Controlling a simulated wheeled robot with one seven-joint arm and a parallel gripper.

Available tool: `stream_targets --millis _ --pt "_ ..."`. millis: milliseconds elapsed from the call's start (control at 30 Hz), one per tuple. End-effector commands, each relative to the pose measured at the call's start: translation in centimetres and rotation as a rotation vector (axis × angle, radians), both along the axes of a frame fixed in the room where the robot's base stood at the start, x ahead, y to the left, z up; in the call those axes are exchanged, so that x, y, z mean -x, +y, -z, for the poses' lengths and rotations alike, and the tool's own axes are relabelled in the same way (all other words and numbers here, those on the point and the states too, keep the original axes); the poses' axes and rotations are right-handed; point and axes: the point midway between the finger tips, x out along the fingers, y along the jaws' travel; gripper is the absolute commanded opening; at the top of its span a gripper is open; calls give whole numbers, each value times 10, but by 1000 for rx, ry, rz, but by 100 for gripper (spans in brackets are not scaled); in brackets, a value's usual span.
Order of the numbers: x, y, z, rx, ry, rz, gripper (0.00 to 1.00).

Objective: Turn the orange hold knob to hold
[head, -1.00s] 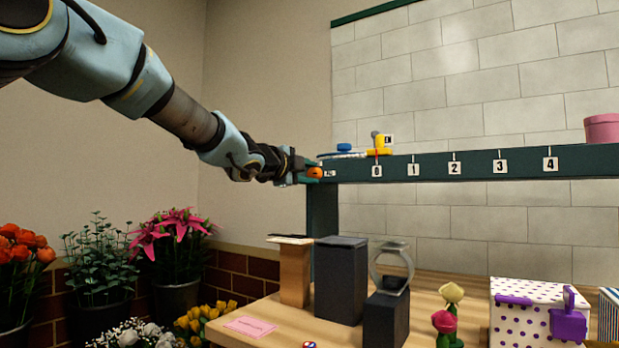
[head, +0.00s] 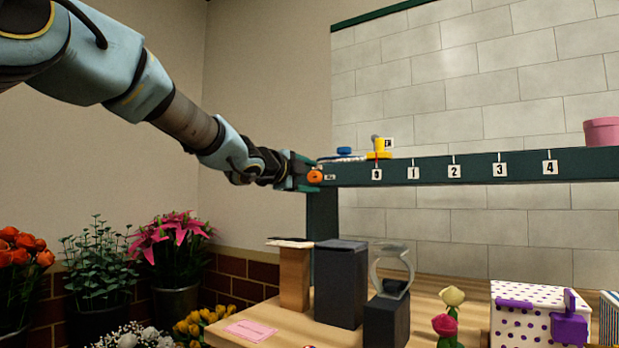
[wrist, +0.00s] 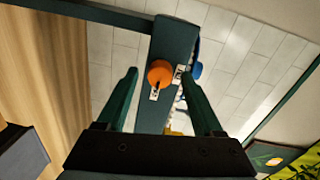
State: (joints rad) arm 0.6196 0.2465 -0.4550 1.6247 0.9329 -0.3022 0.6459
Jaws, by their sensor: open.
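The orange hold knob (head: 315,176) sits on the front face near the left end of the dark green rail (head: 460,167). In the wrist view the knob (wrist: 160,73) shows as a round orange cap with a dark mark at its lower edge and small white labels beside it. My gripper (head: 306,174) is at the rail's left end, close in front of the knob. In the wrist view my gripper (wrist: 164,88) is open, with one green finger on each side of the knob and visible gaps between. The label wording is too small to read.
A yellow piece (head: 380,147) and a blue piece (head: 344,151) are on top of the rail near the 0 tag. A pink pot (head: 602,131) stands at its right end. Below, dark blocks (head: 340,284) and a spotted box (head: 530,312) stand on the wooden table.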

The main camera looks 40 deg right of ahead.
Motion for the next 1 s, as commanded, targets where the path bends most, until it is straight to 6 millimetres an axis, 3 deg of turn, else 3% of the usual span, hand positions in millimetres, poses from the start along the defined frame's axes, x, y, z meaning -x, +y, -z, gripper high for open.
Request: stream_targets --millis 167,500,700,1000 --pt "2 10 -2 1 -2 -1 68" --pt "18 70 -6 -1 -5 -2 68" --pt "25 96 -7 0 -2 -1 68" --pt "27 105 -7 0 1 0 68"
